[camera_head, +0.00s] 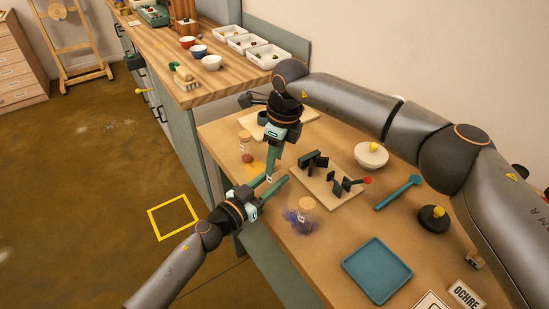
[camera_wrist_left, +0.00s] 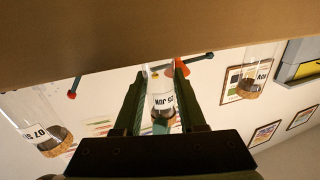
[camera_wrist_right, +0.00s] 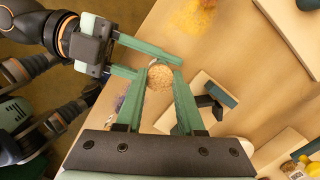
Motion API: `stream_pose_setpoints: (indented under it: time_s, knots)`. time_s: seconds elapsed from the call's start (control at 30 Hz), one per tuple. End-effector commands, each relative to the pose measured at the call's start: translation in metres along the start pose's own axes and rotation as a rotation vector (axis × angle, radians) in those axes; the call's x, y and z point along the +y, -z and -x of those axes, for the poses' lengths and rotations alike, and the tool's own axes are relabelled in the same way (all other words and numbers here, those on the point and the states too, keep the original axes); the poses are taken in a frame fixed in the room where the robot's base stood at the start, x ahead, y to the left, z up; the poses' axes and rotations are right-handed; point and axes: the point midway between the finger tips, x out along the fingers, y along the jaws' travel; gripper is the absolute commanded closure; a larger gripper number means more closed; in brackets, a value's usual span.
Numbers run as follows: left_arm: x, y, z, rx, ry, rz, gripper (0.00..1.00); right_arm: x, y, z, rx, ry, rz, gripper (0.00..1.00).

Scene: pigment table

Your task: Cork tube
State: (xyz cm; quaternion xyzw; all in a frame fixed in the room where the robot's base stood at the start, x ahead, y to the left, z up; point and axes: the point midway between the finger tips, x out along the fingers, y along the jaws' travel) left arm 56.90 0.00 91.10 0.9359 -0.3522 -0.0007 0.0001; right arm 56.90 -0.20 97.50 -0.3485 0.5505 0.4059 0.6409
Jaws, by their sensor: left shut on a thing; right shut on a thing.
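The tube (camera_wrist_left: 161,98), clear with a white printed label, stands between the fingers of my left gripper (camera_wrist_left: 155,75). In the head view, my left gripper (camera_head: 274,187) is above the table's near left edge, with a bit of the label showing. My right gripper (camera_head: 270,172) comes down from above at the same spot. In the right wrist view, the round top of a cork (camera_wrist_right: 160,78) lies between the fingers of my right gripper (camera_wrist_right: 162,82), beside the left fingers. The cork is right at the tube's end; how deep it sits I cannot tell.
A corked jar (camera_head: 305,211) stands amid purple powder. Another corked jar (camera_head: 245,142) stands behind, near yellow powder.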

Motion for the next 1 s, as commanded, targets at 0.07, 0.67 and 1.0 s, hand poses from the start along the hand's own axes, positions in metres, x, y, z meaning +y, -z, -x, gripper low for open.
stream_pose_setpoints:
  time_s: [0.07,0.67,1.0]
  knots:
    - [0.0008,0.0043,-0.0013,0.009,-0.003,-0.001,1.00,0.0018,0.0028,-0.0079,0.008,-0.005,-0.001,1.00]
    - [0.0012,0.0047,-0.0014,0.011,-0.005,-0.005,1.00,0.0012,0.0036,-0.0142,0.005,0.000,-0.001,1.00]
    - [0.0018,0.0045,-0.0015,0.011,-0.007,-0.005,1.00,0.0008,0.0029,-0.0123,0.010,-0.001,-0.001,1.00]
